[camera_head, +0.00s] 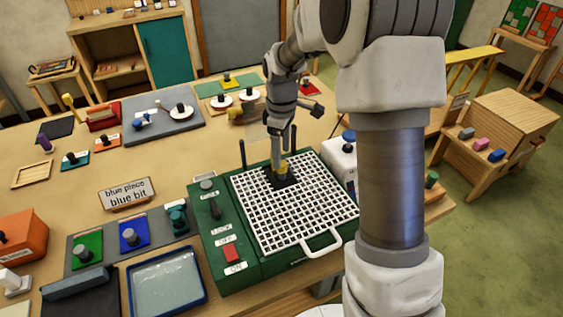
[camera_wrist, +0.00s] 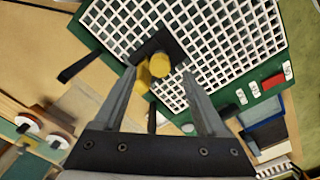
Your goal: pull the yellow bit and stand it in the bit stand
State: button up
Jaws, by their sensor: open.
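The yellow bit (camera_head: 283,170) stands upright over the dark square plate (camera_head: 285,180) in the white grid top of the green grinder. It also shows in the wrist view (camera_wrist: 159,63), as a yellow round top with more yellow beside it. My gripper (camera_head: 279,158) points down over it. In the wrist view my gripper (camera_wrist: 160,74) is open, with the bit between or just beyond its fingertips; I cannot tell whether a finger touches it. A grey board (camera_head: 80,268) at front left carries green, blue and teal holders; I cannot tell whether it is the bit stand.
The green grinder (camera_head: 275,268) has a red switch and a white front handle. Dark posts (camera_head: 242,154) rise behind the grid. A blue-rimmed water tray (camera_head: 165,282) and a sign reading "blue piece blue bit" (camera_head: 127,193) stand left. The table's left middle has bare room.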

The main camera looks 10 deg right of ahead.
aim_at(282, 163)
jog(key=shift+f, duration=2.3)
grip_shut()
